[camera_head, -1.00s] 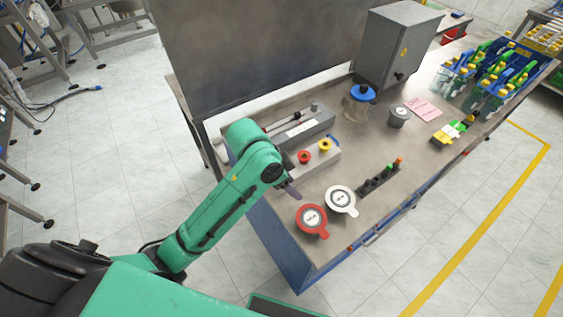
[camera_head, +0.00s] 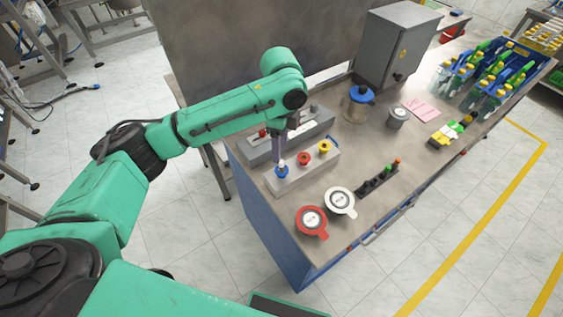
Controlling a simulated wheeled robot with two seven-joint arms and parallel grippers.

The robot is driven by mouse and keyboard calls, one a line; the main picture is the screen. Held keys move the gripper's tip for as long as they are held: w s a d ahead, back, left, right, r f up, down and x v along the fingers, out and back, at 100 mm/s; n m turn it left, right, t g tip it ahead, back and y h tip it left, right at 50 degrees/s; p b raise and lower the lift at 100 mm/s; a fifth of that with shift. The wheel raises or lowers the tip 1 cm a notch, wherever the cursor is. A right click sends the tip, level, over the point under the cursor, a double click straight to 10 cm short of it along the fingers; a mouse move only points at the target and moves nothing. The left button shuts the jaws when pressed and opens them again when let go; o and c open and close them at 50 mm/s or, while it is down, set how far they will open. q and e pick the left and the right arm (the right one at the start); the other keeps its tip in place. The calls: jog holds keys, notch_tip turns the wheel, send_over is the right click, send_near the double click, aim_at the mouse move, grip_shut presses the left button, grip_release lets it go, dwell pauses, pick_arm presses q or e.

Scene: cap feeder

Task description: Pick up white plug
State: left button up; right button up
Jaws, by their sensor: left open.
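A grey block (camera_head: 305,174) on the near left of the workbench bears a blue plug (camera_head: 281,172), a red plug (camera_head: 304,158) and a yellow plug (camera_head: 324,147). A small pale spot shows on top of the blue plug; I cannot tell whether it is a separate white plug. My left gripper (camera_head: 280,158) is open and points down just above the blue plug. Its narrow fingers look purple-grey and are small, so contact cannot be told. My right gripper is not in view.
A white-rimmed round pot (camera_head: 341,201) and a red-rimmed one (camera_head: 311,221) stand near the front edge. Behind the block lies a long grey fixture (camera_head: 258,155). A dark rack (camera_head: 378,180), a blue-lidded jar (camera_head: 361,94) and a grey box (camera_head: 395,45) stand farther right.

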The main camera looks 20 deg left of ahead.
aim_at(281, 162)
pick_arm(q)
notch_tip(281, 162, down, 6)
jog(key=shift+s+d+f+p, duration=0.1)
jog(key=shift+s+p, duration=0.05)
jog(key=shift+p, duration=1)
jog(key=shift+f, duration=0.2)
grip_shut()
